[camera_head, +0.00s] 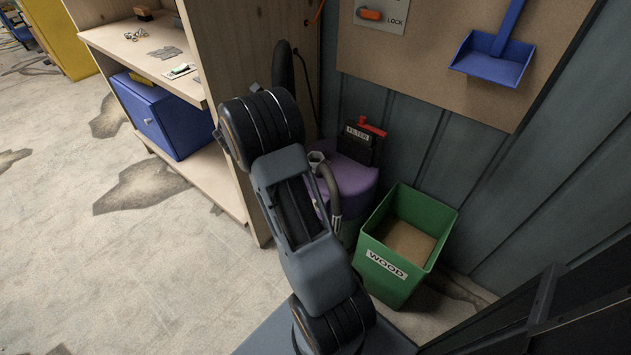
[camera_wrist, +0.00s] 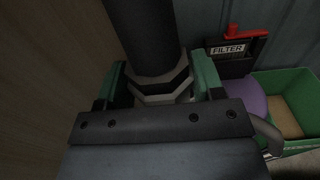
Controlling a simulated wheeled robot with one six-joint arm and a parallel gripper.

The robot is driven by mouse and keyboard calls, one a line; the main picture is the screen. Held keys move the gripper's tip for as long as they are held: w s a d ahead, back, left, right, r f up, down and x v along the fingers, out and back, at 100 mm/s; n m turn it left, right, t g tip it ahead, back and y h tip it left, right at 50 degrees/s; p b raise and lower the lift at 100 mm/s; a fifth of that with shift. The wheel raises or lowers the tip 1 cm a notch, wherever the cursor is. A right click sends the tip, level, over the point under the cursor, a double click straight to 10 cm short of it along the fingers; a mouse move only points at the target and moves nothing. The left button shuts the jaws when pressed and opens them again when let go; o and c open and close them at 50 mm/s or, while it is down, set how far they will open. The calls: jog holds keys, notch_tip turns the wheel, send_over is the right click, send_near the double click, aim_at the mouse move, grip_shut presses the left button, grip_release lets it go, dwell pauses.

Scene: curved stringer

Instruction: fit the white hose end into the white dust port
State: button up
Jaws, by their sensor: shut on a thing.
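In the wrist view, my gripper (camera_wrist: 160,78) has its green fingers on both sides of a pale, faceted collar (camera_wrist: 160,92), shut on it. The collar looks like the white hose end, greyish in the shade. A thick black hose (camera_wrist: 146,35) rises from it, and part of this hose shows above my arm in the head view (camera_head: 283,66). My arm hides the gripper and the collar in the head view. I cannot make out the white dust port in either view.
A purple drum (camera_head: 352,183) with a FILTER box (camera_head: 361,142) and grey pipe (camera_head: 331,187) stands near the wall. The green WOOD bin (camera_head: 386,281) is right of it. The wooden shelf (camera_head: 215,95) stands close on the left. Open floor (camera_head: 130,265) lies left.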

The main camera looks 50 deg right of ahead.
jog(key=s+d+f+m+g+b, duration=0.5)
jog(key=d+f+g+b, duration=0.25)
jog(key=d, duration=0.25)
jog(key=shift+y, duration=0.4)
notch_tip(320, 180, down, 11)
jog(key=b, duration=0.3)
jog(key=shift+a+r, duration=0.1)
jog(key=shift+r, duration=0.1)
jog(key=o, duration=1)
jog(key=shift+r, duration=0.1)
jog(key=p+v, duration=0.3)
jog(key=v, duration=0.9)
jog(key=shift+s, duration=0.15)
